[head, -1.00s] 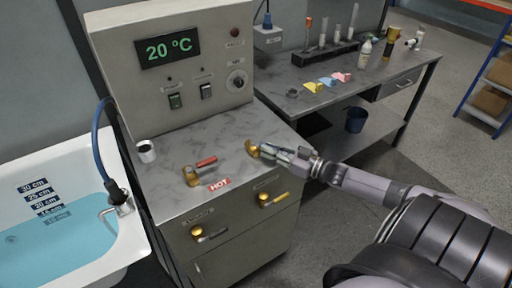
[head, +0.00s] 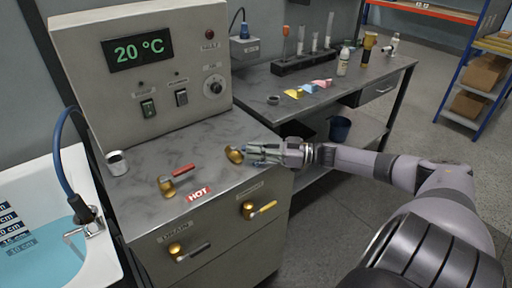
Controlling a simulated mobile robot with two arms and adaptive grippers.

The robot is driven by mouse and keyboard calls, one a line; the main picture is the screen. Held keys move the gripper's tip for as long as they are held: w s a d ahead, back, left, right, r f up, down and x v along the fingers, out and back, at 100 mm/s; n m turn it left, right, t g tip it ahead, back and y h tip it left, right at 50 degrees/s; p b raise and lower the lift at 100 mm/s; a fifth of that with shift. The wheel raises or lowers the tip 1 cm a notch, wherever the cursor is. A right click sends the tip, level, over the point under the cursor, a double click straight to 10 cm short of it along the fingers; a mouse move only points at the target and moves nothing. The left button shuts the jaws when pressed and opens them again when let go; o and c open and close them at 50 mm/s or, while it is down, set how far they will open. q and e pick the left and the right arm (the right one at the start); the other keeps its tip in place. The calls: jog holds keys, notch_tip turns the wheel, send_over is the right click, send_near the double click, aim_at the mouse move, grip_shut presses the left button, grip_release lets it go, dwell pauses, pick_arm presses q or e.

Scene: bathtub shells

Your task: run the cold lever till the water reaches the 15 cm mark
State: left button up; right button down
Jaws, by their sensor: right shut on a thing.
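The cold lever's brass base (head: 234,154) stands on the marbled counter, right of the red-handled hot lever (head: 170,183) with its HOT label. My right gripper (head: 254,152) is shut on the cold lever, and its fingers hide the handle. The white tub (head: 104,262) is cut off at the left edge. No stream shows from the spout (head: 78,234). My left gripper is out of view.
The display (head: 138,49) reads 20 °C. A metal cup (head: 117,163) stands on the counter. A bench (head: 335,90) with vials and bottles stands behind.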

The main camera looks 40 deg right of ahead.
jog(key=c, duration=1.5)
grip_release()
jog(key=v, duration=1.2)
